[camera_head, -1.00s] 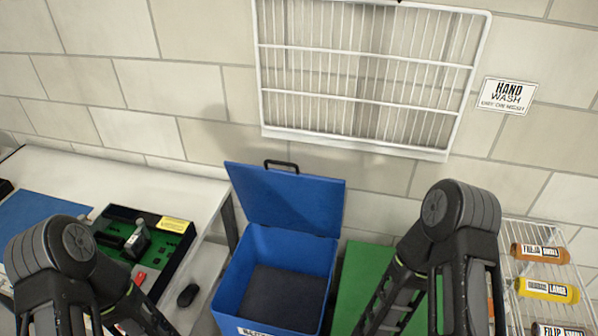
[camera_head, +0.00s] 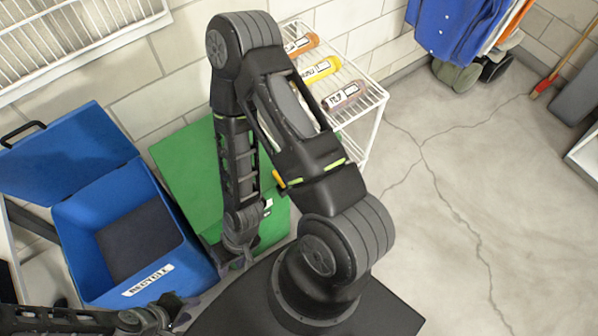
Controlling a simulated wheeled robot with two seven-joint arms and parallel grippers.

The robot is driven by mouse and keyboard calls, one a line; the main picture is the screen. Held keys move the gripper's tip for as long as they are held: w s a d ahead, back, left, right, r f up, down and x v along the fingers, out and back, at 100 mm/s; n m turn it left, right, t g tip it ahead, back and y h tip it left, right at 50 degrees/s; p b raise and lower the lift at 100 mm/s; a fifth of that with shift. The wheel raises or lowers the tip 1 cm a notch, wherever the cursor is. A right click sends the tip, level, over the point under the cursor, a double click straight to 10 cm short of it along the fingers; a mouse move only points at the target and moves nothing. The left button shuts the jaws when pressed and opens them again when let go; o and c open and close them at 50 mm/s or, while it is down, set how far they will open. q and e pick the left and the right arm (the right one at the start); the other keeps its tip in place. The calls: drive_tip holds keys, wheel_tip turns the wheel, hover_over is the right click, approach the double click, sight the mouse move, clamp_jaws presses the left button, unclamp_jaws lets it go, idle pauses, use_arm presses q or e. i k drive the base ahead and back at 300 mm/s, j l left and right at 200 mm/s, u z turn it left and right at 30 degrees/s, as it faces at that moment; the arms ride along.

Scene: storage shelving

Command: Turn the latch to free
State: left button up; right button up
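No latch can be made out in this view. My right arm folds down in the middle, and its wrist and gripper (camera_head: 232,262) hang by the front of the green bin; the fingers are too small and dark to read. My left arm comes in along the bottom left edge, with its gripper (camera_head: 172,310) low in front of the blue bin. Its fingers are also unclear, partly cut by the frame edge. I see nothing held in either gripper.
An open blue bin (camera_head: 165,272) labelled "RECYCLE" stands at left, next to a green bin (camera_head: 188,160). A white wire rack (camera_head: 362,112) holds several labelled bottles. Blue clothing (camera_head: 455,28) hangs at back right. The cracked floor (camera_head: 470,220) on the right is clear.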

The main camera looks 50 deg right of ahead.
sight(274, 173)
drive_tip(key=l+z, duration=0.15)
drive_tip(key=z, duration=1.25)
